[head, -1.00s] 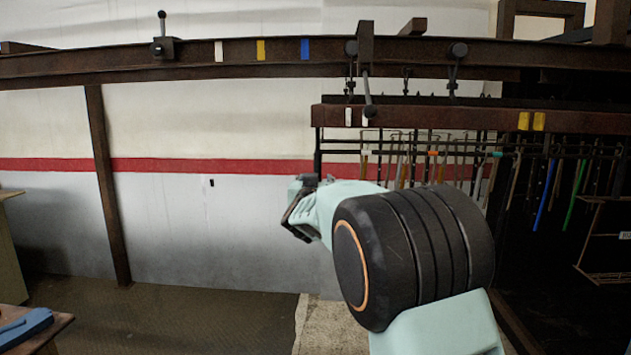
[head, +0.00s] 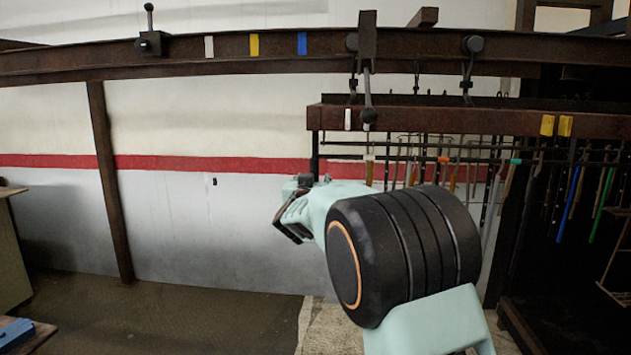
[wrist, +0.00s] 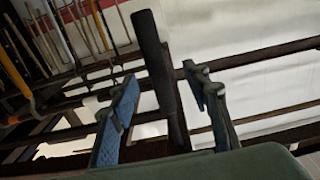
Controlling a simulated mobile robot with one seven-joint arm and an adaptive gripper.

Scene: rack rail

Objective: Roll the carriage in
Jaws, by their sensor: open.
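The carriage (head: 450,120) is a dark brown beam with tools hanging below it. It hangs from the overhead rail (head: 240,48) by rollers, one (head: 474,44) at right. A dark upright post with a hanging lever (head: 368,95), ending in a round knob, stands near the carriage's left end. My gripper (head: 294,212) is below the rail, just left of the carriage's end. In the wrist view its blue-padded fingers (wrist: 166,108) are spread. A dark bar (wrist: 155,60) shows between them in the picture; I cannot tell its distance, and no grip shows.
White, yellow (head: 254,45) and blue marks sit on the rail left of the carriage. A stop with an upright handle (head: 150,40) is farther left. A brown support post (head: 110,185) stands below the rail.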

